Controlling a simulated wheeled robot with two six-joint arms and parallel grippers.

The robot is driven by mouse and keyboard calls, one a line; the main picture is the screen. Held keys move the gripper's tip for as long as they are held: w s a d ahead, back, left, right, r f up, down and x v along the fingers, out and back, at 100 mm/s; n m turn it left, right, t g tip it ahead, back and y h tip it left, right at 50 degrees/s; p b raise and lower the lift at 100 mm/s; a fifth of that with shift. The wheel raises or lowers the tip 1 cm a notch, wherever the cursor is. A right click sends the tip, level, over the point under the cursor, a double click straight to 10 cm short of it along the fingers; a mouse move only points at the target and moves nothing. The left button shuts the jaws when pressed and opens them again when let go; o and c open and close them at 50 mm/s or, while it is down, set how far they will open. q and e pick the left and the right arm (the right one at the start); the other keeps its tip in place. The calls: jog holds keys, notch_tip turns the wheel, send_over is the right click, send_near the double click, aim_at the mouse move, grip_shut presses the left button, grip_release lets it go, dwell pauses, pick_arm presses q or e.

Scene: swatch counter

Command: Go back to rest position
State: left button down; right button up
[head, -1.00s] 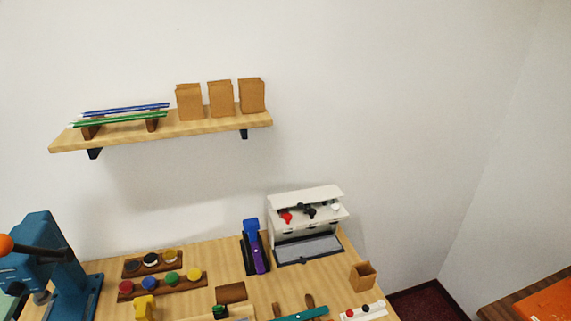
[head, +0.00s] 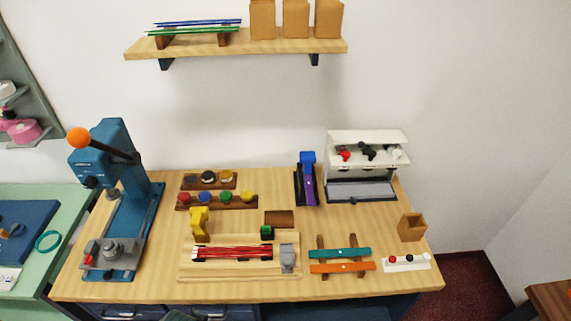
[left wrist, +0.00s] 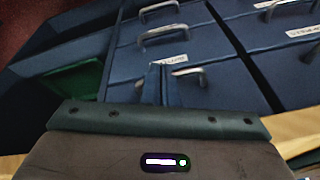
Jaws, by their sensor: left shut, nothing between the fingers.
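My left gripper (left wrist: 157,72) shows in the left wrist view, its fingers together with nothing between them. It is in front of blue drawers (left wrist: 205,55) with silver handles, apart from the counter's top. In the head view neither gripper can be made out over the counter (head: 330,290). My right gripper is in no view.
The counter top carries a blue press (head: 115,170) at left, a wooden board with red rods (head: 232,253), a white dispenser (head: 368,160) and a small wooden box (head: 411,228). A shelf (head: 240,48) hangs above. A green table (head: 65,265) stands at left.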

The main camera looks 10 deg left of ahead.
pick_arm(q)
notch_tip(320, 180, down, 17)
jog(key=s+a+b, duration=0.1)
jog(key=s+b, duration=0.1)
jog(key=s+a+f+g+b, duration=0.1)
jog(key=s+f+b, duration=0.1)
jog(key=s+f, duration=0.7)
jog(key=s+f+b, duration=0.3)
jog(key=s+f, duration=0.7)
jog(key=f, duration=0.7)
jog(key=shift+s+a+g, duration=0.2)
jog(key=shift+a+g, duration=0.15)
jog(key=shift+g, duration=0.05)
jog(key=shift+n, duration=0.3)
